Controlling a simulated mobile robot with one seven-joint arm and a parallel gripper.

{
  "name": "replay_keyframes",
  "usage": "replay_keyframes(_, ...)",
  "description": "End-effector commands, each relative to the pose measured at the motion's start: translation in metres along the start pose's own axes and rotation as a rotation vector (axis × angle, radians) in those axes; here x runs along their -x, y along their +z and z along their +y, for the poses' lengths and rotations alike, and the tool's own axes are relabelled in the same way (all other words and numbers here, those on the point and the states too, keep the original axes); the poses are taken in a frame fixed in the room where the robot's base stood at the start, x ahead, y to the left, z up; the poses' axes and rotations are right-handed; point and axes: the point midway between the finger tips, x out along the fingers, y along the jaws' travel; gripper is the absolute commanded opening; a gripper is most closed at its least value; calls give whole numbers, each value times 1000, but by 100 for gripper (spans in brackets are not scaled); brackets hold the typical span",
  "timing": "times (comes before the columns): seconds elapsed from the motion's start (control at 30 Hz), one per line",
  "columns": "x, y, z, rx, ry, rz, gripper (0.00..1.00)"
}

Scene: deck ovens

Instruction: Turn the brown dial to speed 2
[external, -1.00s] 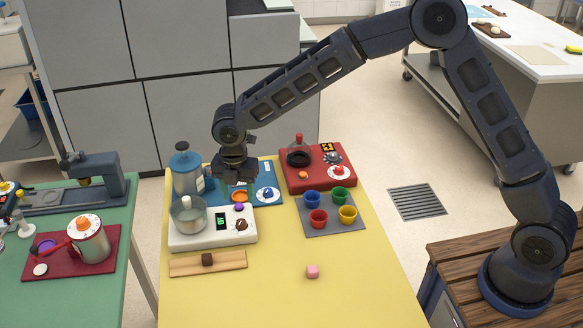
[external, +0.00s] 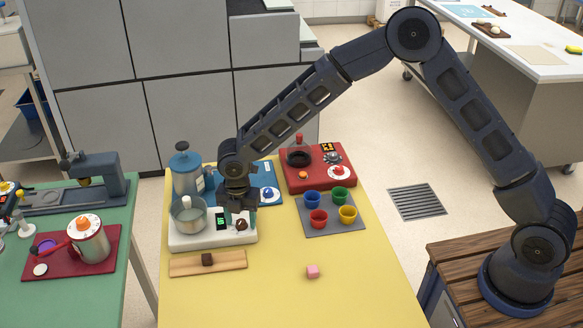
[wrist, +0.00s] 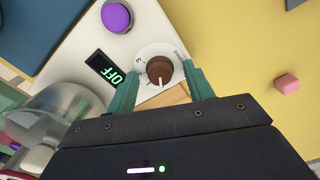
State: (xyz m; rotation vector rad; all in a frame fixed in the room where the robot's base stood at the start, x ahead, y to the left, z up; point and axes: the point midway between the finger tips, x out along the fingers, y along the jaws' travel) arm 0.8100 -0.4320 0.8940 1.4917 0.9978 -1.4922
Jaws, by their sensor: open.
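The brown dial (wrist: 160,70) sits on a white round plate with printed marks, on the white base (external: 190,241). A white pointer line on the dial faces the bottom of the wrist view. The small display (wrist: 107,69) beside it reads OFF, upside down in that view. My gripper (wrist: 158,85) is open, with one green finger on each side of the dial. I cannot tell whether the fingers touch it. In the external view the dial (external: 241,224) shows just below my gripper.
A wooden board with a brown cube (external: 207,259) lies in front of the base. Coloured cups (external: 329,205) stand on a grey mat to the right, and a red unit (external: 318,177) is behind them. A pink cube (external: 312,271) lies on the open yellow table.

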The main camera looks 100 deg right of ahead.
Motion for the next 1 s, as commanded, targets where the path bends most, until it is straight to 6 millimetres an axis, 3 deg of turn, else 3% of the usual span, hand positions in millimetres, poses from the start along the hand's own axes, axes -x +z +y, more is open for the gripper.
replay_keyframes(0.03, 0, 0, 0, 0, 0, 0, 52)
replay_keyframes(0.27, 0, 0, 0, 0, 0, 0, 8)
replay_keyframes(0.67, 1, 0, 0, -68, 1, -1, 8)
replay_keyframes(1.0, 1, 0, 0, -326, 2, -2, 8)
